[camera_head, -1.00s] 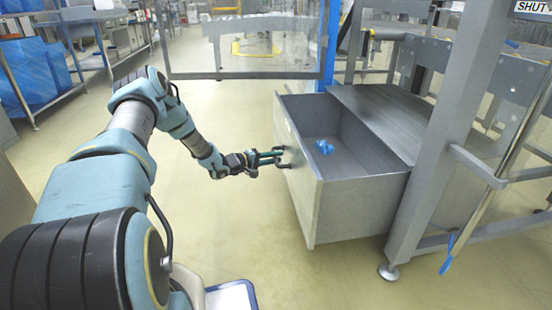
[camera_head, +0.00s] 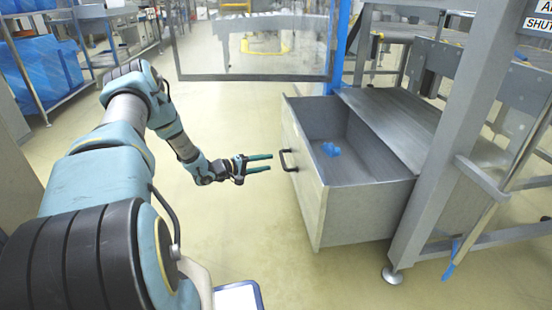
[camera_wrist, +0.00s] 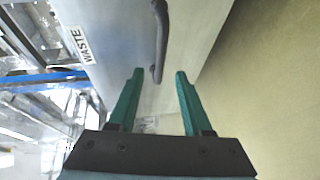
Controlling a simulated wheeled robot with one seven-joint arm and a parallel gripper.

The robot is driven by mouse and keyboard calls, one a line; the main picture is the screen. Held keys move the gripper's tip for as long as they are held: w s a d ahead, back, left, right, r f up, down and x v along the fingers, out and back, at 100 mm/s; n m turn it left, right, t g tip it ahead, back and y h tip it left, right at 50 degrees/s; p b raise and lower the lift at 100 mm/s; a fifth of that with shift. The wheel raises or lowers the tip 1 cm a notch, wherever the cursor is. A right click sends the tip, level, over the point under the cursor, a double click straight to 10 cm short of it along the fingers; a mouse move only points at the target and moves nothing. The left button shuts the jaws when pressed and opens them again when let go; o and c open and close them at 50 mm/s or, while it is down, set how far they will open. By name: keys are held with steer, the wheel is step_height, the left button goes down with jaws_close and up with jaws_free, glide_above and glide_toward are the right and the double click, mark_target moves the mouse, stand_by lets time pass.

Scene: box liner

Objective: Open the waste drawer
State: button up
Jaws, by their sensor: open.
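The grey metal waste drawer (camera_head: 312,200) stands pulled out from the machine frame, its inside visible from above. A crumpled blue item (camera_head: 331,149) lies in it. The dark bar handle (camera_head: 287,160) is on its front face; in the wrist view the handle (camera_wrist: 159,40) shows ahead of the fingers, near a "WASTE" label (camera_wrist: 80,45). My gripper (camera_head: 270,163) is open and empty, with its green fingers pointing at the drawer front. A small gap separates the fingertips from the handle. The fingers also show in the wrist view (camera_wrist: 158,75), apart from each other.
A grey sloped cover (camera_head: 395,120) sits behind the drawer. A machine leg (camera_head: 425,170) stands to the right of it. A clear panel (camera_head: 250,45) hangs beyond, beside a blue post (camera_head: 337,45). The floor (camera_head: 240,220) left of and before the drawer is clear.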

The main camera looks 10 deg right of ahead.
steer(key=shift+v, duration=1.35)
steer(key=a+r+m+t+y+p, duration=0.2)
steer(key=a+r+t+y+p, duration=0.1)
steer(key=a+r+y, duration=1.1)
steer(key=s+a+r+m+g+p, duration=0.1)
steer(key=s+a+r+g, duration=0.1)
steer(key=s+r, duration=0.5)
steer(key=s+a+r+g+y+p, duration=0.1)
steer(key=s+a+r+g, duration=0.15)
steer(key=s, duration=0.95)
steer(key=s+a+r+m+g+p, duration=0.1)
steer(key=s+a+r, duration=0.1)
steer(key=s+r, duration=0.5)
step_height(320, 180, up, 35)
steer(key=s+p, duration=0.2)
steer(key=p, duration=3.5)
steer(key=shift+a, duration=0.25)
